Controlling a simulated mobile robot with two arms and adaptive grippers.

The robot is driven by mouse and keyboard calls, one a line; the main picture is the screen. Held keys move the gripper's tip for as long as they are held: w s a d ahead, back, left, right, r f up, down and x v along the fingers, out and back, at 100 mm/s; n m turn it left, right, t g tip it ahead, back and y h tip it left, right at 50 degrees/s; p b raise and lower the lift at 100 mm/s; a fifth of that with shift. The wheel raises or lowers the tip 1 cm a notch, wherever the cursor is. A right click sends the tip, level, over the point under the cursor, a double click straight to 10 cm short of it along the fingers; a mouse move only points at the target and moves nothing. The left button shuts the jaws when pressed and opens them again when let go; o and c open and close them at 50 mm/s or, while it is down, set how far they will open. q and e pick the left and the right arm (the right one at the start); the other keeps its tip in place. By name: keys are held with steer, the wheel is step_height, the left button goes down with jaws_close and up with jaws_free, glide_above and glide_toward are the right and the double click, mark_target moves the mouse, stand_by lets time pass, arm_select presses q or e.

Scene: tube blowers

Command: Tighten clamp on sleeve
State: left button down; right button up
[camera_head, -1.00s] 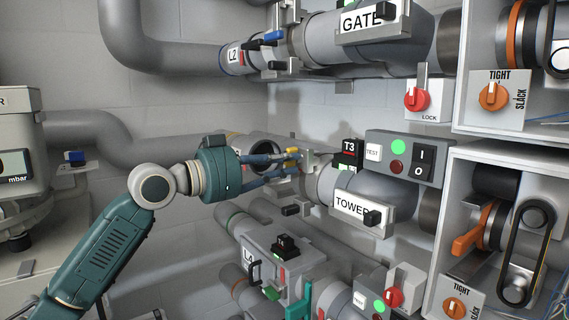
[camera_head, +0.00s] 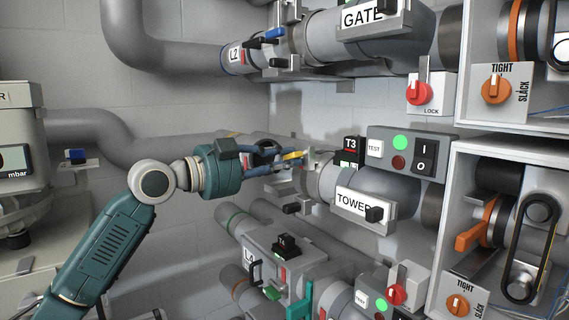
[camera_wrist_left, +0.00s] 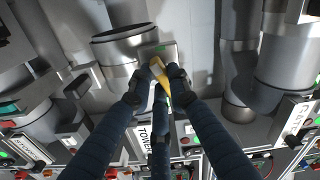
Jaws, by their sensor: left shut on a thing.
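The TOWER pipe (camera_head: 385,192) runs in from the right and ends at a grey metal sleeve (camera_head: 319,178) with a clamp. The clamp's yellow lever (camera_head: 292,155) stands at the sleeve's left side. My left gripper (camera_head: 298,161) reaches in from the left and is shut on the yellow lever. In the left wrist view, the fingertips (camera_wrist_left: 158,82) meet around the yellow lever (camera_wrist_left: 158,67), hiding part of it. How tightly the clamp sits cannot be told. My right gripper is not in view.
A box with T3 label (camera_head: 350,152) and a switch panel (camera_head: 411,150) stand just right of the sleeve. The GATE pipe (camera_head: 330,38) runs above, and the L4 box (camera_head: 262,250) sits below. A belt cabinet (camera_head: 512,150) closes off the right.

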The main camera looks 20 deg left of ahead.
arm_select(q)
steer(key=shift+m, duration=2)
steer(key=shift+b, duration=0.3)
steer(key=c, duration=1.6)
jaws_free()
steer(key=shift+c, duration=0.2)
steer(key=shift+a, duration=0.1)
steer(key=v, duration=1.2)
